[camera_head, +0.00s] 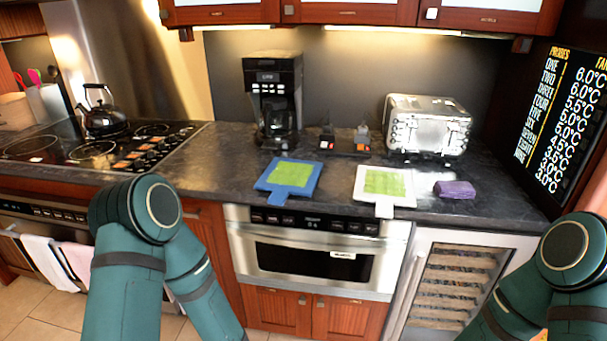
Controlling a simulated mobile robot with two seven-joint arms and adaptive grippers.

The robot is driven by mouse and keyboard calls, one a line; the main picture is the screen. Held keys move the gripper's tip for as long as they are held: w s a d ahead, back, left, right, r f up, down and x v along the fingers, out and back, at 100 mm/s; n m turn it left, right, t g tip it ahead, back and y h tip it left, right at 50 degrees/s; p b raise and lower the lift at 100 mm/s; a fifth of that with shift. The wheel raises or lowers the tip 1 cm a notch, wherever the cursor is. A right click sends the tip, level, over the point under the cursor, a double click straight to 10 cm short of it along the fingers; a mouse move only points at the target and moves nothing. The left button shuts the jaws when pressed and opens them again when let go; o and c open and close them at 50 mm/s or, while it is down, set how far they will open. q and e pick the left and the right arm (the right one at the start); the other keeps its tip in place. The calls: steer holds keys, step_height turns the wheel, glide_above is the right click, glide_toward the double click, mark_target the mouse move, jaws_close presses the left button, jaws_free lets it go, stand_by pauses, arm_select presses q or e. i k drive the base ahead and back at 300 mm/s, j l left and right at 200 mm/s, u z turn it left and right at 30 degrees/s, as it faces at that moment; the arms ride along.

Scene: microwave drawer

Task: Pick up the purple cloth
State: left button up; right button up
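The purple cloth (455,189) is a small folded bundle lying on the dark countertop, to the right of the white board and in front of the toaster. Nothing touches it.
A white board (357,185) and a blue board (265,189), both with green tops, lie left of the cloth. A silver toaster (428,125) and a coffee maker (273,100) stand behind. The microwave drawer (310,262) is shut. A kettle (103,113) sits on the stove.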

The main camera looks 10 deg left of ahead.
mark_target(443, 188)
steer(key=l+u, duration=0.1)
steer(key=u, duration=0.5)
steer(key=l+u, duration=0.75)
steer(key=l, duration=0.15)
steer(key=l+u, duration=0.15)
steer(key=l, duration=0.3)
steer(key=k+l+u, duration=0.15)
steer(key=l, duration=0.35)
